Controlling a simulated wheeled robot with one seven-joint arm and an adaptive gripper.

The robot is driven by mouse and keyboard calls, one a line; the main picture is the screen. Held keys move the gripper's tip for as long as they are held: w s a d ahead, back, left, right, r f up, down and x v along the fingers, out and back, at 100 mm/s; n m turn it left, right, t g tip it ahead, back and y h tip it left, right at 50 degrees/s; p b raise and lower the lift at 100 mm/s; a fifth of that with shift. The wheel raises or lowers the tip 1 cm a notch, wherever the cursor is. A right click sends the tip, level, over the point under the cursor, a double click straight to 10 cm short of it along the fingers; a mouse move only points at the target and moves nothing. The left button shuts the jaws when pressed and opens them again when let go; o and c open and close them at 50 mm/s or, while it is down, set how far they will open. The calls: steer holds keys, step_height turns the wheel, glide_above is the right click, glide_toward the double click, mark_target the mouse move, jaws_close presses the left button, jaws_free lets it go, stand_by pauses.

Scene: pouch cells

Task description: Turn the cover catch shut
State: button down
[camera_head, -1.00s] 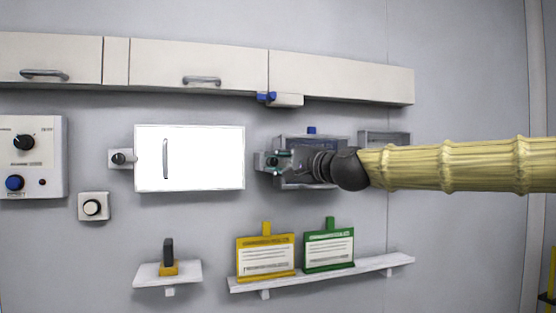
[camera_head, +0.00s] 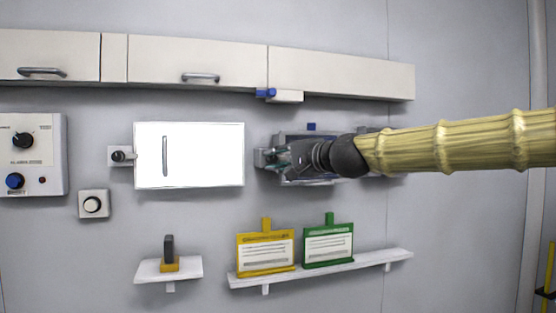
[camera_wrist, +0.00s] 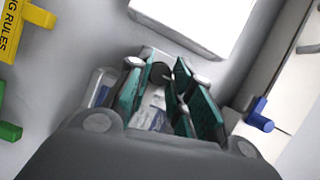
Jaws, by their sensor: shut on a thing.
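The cover catch has a dark knob (camera_wrist: 160,73) on a pale mounting plate (camera_head: 260,159), at the left side of a grey-blue wall box (camera_head: 330,181). My gripper (camera_head: 274,158) reaches in from the right, in front of that box. In the wrist view its teal-padded fingers (camera_wrist: 166,80) stand on both sides of the knob and are shut on it. The fingers and my wrist hide most of the catch and much of the box, so I cannot tell the catch's exact angle.
A bright white cabinet (camera_head: 205,155) with a handle is left of the catch, with another knob (camera_head: 120,156) at its left. A blue-tipped block (camera_head: 286,96) hangs above. Yellow (camera_head: 266,251) and green (camera_head: 328,246) signs stand on a shelf (camera_head: 330,270) below.

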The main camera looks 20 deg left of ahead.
steer(key=c, duration=1.3)
jaws_free()
steer(key=shift+o, duration=0.2)
steer(key=shift+d, duration=0.1)
steer(key=f+v, duration=0.1)
steer(key=v, duration=1)
steer(key=shift+s+d+r, duration=0.3)
steer(key=shift+d+r, duration=0.05)
steer(key=shift+r, duration=0.1)
